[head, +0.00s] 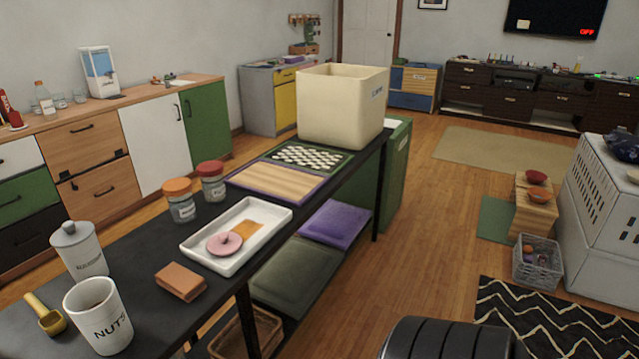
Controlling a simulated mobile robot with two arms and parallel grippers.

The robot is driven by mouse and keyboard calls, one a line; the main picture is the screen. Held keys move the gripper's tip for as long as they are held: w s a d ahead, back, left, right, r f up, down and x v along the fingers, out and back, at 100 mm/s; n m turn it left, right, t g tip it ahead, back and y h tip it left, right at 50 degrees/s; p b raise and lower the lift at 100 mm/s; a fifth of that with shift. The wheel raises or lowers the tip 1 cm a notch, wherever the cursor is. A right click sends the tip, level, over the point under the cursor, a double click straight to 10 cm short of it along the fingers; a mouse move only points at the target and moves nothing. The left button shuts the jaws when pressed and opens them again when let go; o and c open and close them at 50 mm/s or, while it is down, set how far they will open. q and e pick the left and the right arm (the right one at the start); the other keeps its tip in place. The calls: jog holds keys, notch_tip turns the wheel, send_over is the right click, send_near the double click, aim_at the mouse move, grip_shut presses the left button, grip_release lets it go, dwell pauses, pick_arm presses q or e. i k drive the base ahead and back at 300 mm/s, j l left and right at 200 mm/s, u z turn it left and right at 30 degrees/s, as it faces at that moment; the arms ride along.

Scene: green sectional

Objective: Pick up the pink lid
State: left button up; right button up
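The pink lid (214,245) is a round, flat disc with a small knob on top. It lies in the white rectangular tray (275,212) on the long black table (140,232), beside a flat orange-tan piece (247,229) in the same tray. Nothing covers the lid from above. Neither of my grippers is in view.
Two jars (180,206) with orange and red lids stand behind the tray. A brown block (180,283) lies in front, and a NUTS canister (98,318) stands front left. A cream bin (342,112) stands at the far end. Open wooden floor (430,225) lies right.

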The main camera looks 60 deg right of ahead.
aim_at(222, 244)
jog(key=z, duration=1.25)
